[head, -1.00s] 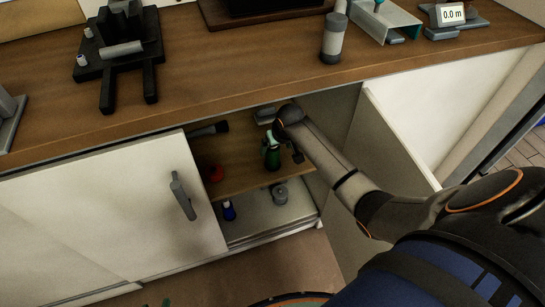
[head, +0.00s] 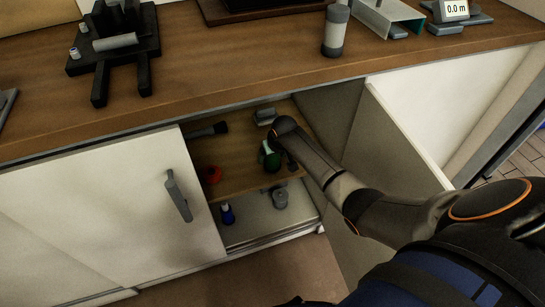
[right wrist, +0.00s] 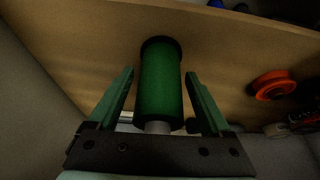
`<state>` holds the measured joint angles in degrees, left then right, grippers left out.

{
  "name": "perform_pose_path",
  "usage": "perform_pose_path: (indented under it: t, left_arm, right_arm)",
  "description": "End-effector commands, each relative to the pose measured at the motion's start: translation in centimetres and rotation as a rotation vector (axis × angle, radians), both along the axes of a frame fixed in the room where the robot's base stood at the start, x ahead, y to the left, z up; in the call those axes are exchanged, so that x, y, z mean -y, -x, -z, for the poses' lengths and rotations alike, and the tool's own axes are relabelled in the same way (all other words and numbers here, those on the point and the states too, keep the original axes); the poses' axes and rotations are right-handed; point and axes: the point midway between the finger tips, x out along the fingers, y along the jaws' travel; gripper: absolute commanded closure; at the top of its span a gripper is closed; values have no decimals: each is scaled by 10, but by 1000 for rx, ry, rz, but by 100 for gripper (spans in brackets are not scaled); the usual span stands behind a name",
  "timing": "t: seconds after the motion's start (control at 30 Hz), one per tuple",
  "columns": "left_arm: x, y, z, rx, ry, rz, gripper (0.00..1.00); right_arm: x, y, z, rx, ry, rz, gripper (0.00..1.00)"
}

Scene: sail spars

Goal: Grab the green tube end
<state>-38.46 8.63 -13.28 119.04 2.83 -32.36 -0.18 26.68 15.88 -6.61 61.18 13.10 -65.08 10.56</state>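The green tube end (right wrist: 161,82) is a dark green cylinder with a black rim, inside the open cabinet on the wooden shelf. In the right wrist view it lies between the two green fingers of my right gripper (right wrist: 160,95). The fingers are open, with a gap visible on each side of the tube end. In the head view my right gripper (head: 270,156) reaches into the cabinet, and its green parts and the tube end are hard to tell apart there. My left gripper is not in view.
A red ring (right wrist: 273,84) lies on the shelf (head: 233,176) beside the tube end. A blue bottle (head: 228,214) and a grey part (head: 279,199) stand on the level below.

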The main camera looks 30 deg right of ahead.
Motion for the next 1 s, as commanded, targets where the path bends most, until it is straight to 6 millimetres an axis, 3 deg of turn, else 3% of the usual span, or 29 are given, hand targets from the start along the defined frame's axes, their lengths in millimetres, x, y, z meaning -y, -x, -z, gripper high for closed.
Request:
perform_pose_path:
  t: [0.07,0.7,1.0]
  left_arm:
    - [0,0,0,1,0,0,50]
    - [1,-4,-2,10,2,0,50]
    - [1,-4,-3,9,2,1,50]
  right_arm:
    - [0,0,0,0,0,0,28]
    - [0,0,0,-1,0,0,100]
    - [0,0,-1,1,0,0,100]
